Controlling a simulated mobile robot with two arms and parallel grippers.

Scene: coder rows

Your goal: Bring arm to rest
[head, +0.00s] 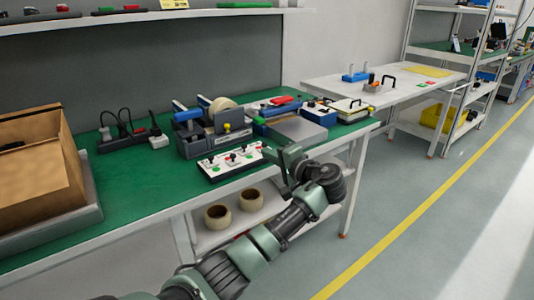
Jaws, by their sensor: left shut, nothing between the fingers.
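My left arm comes in from the bottom and reaches up past the front edge of the green-topped workbench (140,190). My left gripper (270,156) is shut and empty. It is at the bench's front edge, just right of a white switch panel (222,170) with small knobs and a red and a green mark. I cannot tell whether it touches the panel. My right gripper is not in view.
An open cardboard box (82,172) stands at the bench's left. A power strip (128,138) and a taping device (190,138) sit behind. Tape rolls (218,216) lie on the lower shelf. A white table (400,98) stands beyond; the floor (450,200) at right is clear.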

